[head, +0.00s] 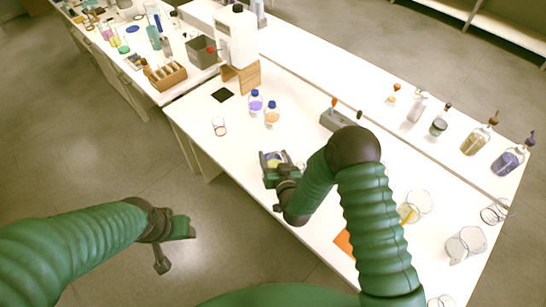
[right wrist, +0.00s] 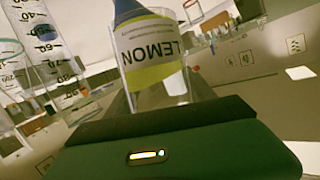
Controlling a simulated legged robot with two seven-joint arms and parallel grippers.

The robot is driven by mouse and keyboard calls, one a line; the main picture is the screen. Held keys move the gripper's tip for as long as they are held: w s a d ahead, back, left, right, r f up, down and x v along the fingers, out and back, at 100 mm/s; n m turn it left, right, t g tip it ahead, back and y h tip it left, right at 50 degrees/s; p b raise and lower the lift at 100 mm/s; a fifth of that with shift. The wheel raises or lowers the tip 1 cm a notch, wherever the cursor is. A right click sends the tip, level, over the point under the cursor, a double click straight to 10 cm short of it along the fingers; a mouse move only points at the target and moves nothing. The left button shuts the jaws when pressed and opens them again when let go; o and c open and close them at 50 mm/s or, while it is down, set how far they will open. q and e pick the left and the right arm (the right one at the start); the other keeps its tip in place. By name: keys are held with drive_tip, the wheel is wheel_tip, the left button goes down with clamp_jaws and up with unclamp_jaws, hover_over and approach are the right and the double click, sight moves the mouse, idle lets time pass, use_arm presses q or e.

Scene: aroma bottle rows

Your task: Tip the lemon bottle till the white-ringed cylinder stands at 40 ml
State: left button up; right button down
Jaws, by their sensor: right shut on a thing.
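My right gripper (head: 272,168) is shut on the lemon bottle (head: 274,157), over the near part of the white table. In the right wrist view the lemon bottle (right wrist: 155,55) is clear, with a white and yellow-green LEMON label that reads upside down, and dark blue shows above it. A clear graduated cylinder (right wrist: 55,65) stands left of the bottle, tilted in this view; a teal-rimmed glass (right wrist: 10,55) is farther left. I cannot tell which vessel has the white ring, nor the liquid level. My left gripper (head: 176,241) is open and empty, off the table.
Two blue-capped bottles (head: 256,103) (head: 272,117) and a small glass (head: 219,127) stand beyond my right gripper. A grey block (head: 338,121) stands to the right. Glass beakers (head: 467,244) are at the right. An orange sheet (head: 344,242) lies near the front edge.

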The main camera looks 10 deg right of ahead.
sight(279, 154)
drive_tip(key=shift+w+a+r, duration=0.1)
drive_tip(key=shift+w+r, duration=0.05)
drive_tip(key=shift+r, duration=0.05)
drive_tip(key=shift+a+r, duration=0.1)
drive_tip(key=shift+r, duration=0.05)
drive_tip(key=shift+d+r+p, duration=0.25)
drive_tip(key=shift+r+p, duration=0.05)
drive_tip(key=shift+p, duration=0.1)
drive_tip(key=shift+d+r+m+t+p, duration=0.1)
drive_tip(key=shift+r+m+t+p, duration=0.2)
drive_tip(key=shift+r+m+p, duration=0.45)
idle(0.6)
drive_tip(key=shift+s+d+r+m+t+y+b, duration=0.2)
drive_tip(key=shift+d+r+m+t+y+b, duration=0.15)
drive_tip(key=shift+d+r+m+y, duration=0.6)
idle(0.4)
drive_tip(key=shift+a+r+m+t, duration=0.1)
drive_tip(key=shift+r+m+t, duration=0.25)
drive_tip(key=shift+m, duration=0.65)
drive_tip(key=shift+a+f+m+y+b, duration=0.25)
drive_tip(key=shift+f+m+b, duration=0.15)
drive_tip(key=shift+m+b, duration=0.3)
drive_tip(key=shift+a+f+m+t+b, duration=0.2)
drive_tip(key=shift+m+t+b, duration=0.3)
drive_tip(key=shift+m+b, duration=0.45)
idle(0.3)
drive_tip(key=shift+f+m+t+b, duration=0.4)
drive_tip(key=shift+f+b, duration=0.35)
drive_tip(key=shift+b, duration=0.55)
